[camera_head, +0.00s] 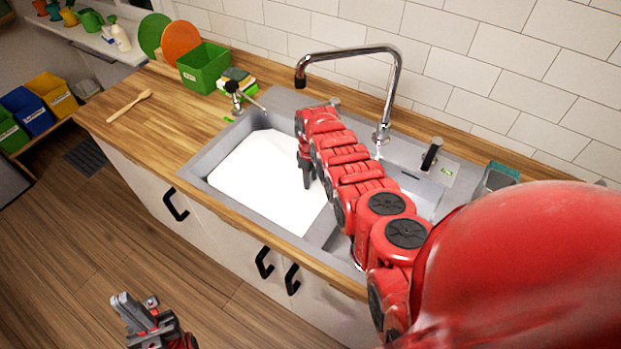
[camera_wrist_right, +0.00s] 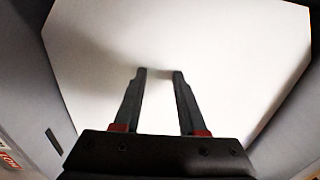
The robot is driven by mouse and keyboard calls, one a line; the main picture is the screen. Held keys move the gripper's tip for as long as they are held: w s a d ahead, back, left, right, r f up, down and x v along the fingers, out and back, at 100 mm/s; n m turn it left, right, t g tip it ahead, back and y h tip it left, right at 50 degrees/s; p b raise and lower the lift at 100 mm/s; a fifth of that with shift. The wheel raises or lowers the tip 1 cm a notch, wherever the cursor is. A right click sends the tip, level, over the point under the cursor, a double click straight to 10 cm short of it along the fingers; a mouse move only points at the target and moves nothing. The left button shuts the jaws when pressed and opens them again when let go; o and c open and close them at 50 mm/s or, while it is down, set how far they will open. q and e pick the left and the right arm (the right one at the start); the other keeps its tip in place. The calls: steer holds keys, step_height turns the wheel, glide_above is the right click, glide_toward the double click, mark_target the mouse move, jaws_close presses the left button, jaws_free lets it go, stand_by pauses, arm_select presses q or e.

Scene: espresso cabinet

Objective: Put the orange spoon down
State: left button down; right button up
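No orange spoon can be made out in either view. A pale tan wooden spoon (camera_head: 130,105) lies on the counter left of the sink. My right gripper (camera_head: 307,183) points down over the white surface (camera_head: 262,178) filling the left sink basin. In the right wrist view, my right gripper (camera_wrist_right: 160,73) has its two dark fingers apart, with nothing between them and only white behind. My left gripper (camera_head: 140,309) is low at the bottom left, over the floor and away from the counter. Its finger opening is unclear, and I see no spoon in it.
A chrome faucet (camera_head: 392,95) arches behind my right arm. A green box (camera_head: 203,67), a stack of sponges (camera_head: 238,80) and a dark-topped dispenser (camera_head: 233,90) stand behind the sink's left side. The wooden counter (camera_head: 165,125) has free room around the wooden spoon.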

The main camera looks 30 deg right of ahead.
mark_target(311, 189)
steer(key=shift+o, duration=0.4)
steer(key=shift+r+p, duration=0.95)
steer(key=shift+p, duration=0.05)
step_height(311, 189, up, 2)
steer(key=shift+r+p, duration=0.1)
steer(key=shift+p, duration=0.3)
steer(key=shift+r+b, duration=1)
steer(key=shift+r, duration=1.3)
steer(key=shift+a+f, duration=0.1)
